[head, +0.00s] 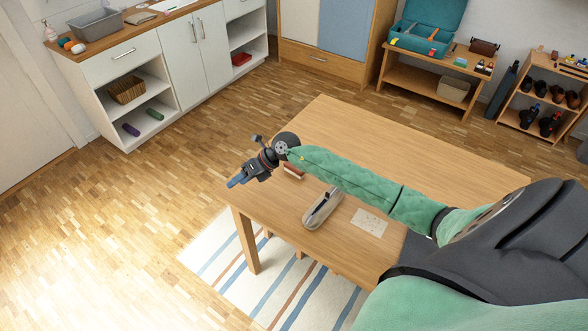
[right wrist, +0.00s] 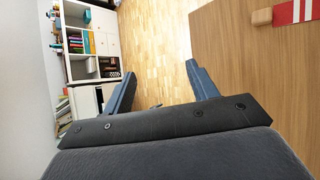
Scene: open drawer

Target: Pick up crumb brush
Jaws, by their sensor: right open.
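A small reddish-brown and pale object (head: 293,171) lies on the wooden table (head: 330,120), partly hidden by my right arm. In the right wrist view, a pale wooden block (right wrist: 262,17) lies beside a red-and-white striped piece (right wrist: 296,11), cut off by the picture edge. I cannot tell surely whether either is the crumb brush. My right gripper (head: 237,181) is open and empty, out past the table's left edge. In the right wrist view its blue fingers (right wrist: 160,72) stand apart with floor between them. My left gripper is not in view.
An oblong grey case (head: 322,208) with a dark inside and a white speckled sheet (head: 370,222) lie on the table. A striped rug (head: 225,245) lies under it. White cabinets (head: 175,60) stand at the back left. The floor left of the table is clear.

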